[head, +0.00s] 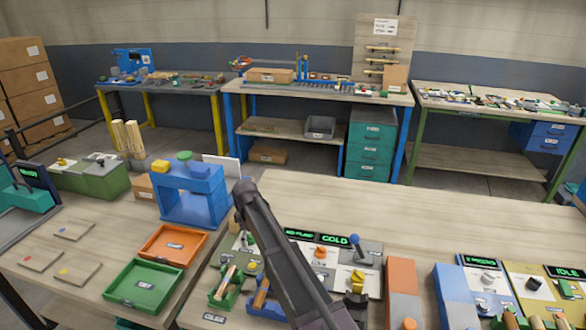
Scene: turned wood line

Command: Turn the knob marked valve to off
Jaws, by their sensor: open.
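Several small control panels with knobs stand along the front of the near bench. An orange knob (320,252) sits below the green COLD display (335,240). A yellow knob (357,281) is on the light panel to its lower right. I cannot make out my gripper's fingers.
A blue-tipped lever (355,240) stands beside the COLD display. A blue press (190,193), an orange tray (172,245) and a green tray (144,286) are left of my arm. The bench behind the panels (420,215) is clear.

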